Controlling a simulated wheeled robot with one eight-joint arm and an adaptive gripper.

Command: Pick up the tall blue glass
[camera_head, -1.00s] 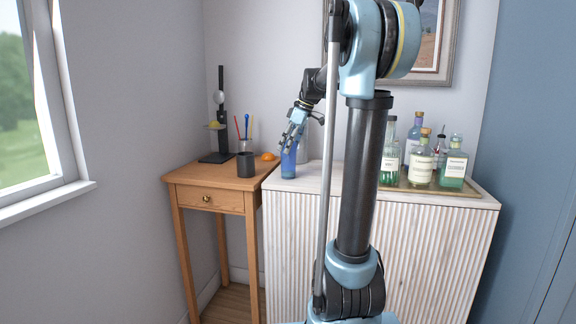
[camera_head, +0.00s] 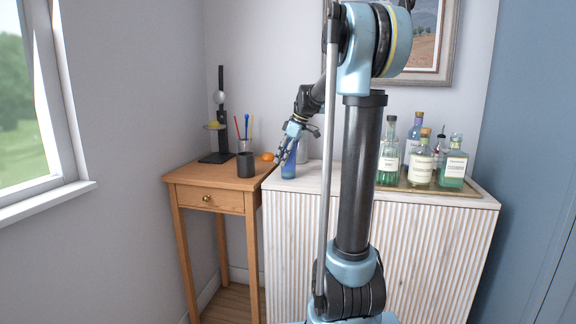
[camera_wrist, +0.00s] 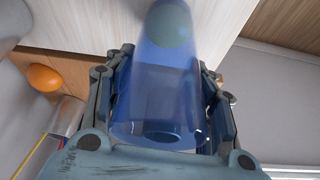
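The tall blue glass (camera_head: 289,164) stands upright on the left end of the white ribbed cabinet. In the wrist view the glass (camera_wrist: 160,85) fills the space between my fingers, near and large. My gripper (camera_head: 285,152) is beside the upper part of the glass, pointing down at a slant, and a finger covers part of it in the head view. In the wrist view my gripper (camera_wrist: 165,70) has one finger on each side of the glass, spread wide. The fingers look open, with little room to the glass; contact is hard to make out.
Several bottles stand on a tray (camera_head: 425,189) at the cabinet's right. A pale object (camera_head: 303,150) stands behind the glass.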

